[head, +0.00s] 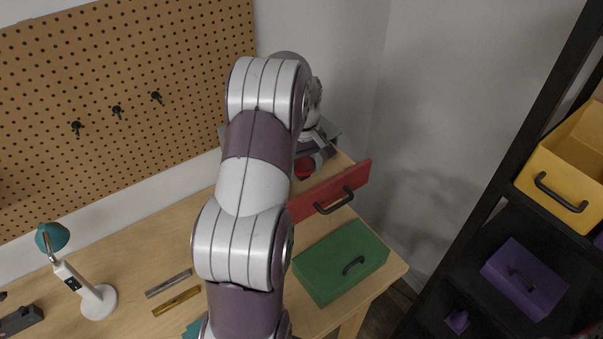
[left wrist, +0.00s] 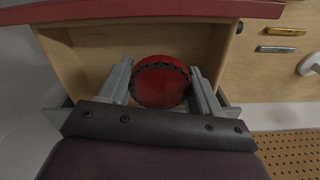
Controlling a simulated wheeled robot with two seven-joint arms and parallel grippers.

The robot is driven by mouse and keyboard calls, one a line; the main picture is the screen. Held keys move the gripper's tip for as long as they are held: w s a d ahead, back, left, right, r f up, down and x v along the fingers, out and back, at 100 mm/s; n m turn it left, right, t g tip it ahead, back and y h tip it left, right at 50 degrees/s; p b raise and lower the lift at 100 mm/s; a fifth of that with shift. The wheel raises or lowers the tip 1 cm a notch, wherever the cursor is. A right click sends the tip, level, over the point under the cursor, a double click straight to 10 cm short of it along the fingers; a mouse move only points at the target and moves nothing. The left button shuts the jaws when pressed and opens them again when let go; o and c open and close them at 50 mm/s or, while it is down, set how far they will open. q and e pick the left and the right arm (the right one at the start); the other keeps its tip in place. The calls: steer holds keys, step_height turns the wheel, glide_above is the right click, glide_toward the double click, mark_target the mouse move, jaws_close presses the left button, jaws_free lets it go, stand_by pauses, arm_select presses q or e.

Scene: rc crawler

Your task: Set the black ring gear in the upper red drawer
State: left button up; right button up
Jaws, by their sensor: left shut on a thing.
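The ring gear (left wrist: 161,66) shows in the left wrist view as a black toothed rim along a round red body (left wrist: 162,88). My left gripper (left wrist: 162,92) has its two grey fingers on either side of it, shut on it. The red drawer is pulled open; its red front (head: 338,190) with a black handle shows in the head view. In the left wrist view the front (left wrist: 150,10) runs along the top, and the gear is over the bare wooden inside (left wrist: 90,50). I cannot tell whether the gear touches the drawer floor. My right gripper is in neither view.
A green box (head: 335,255) with a black handle is near the table's right end. A white lamp (head: 98,300) and two metal bars (head: 177,300) are at the left. A black shelf at right holds yellow (head: 565,165) and purple (head: 522,280) bins. My left arm hides mid-table.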

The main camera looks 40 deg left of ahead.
mark_target(301, 178)
arm_select(q)
steer(key=f, duration=0.1)
steer(key=f+p, duration=0.2)
steer(key=shift+a+f, duration=0.1)
steer(key=shift+a, duration=0.15)
steer(key=shift+s+d+f, duration=0.15)
steer(key=shift+f, duration=0.4)
steer(key=o, duration=1.1)
steer(key=shift+w+f, duration=0.1)
steer(key=shift+w, duration=0.1)
steer(key=shift+o, duration=0.2)
steer(key=shift+s, duration=0.1)
steer(key=shift+r, duration=0.2)
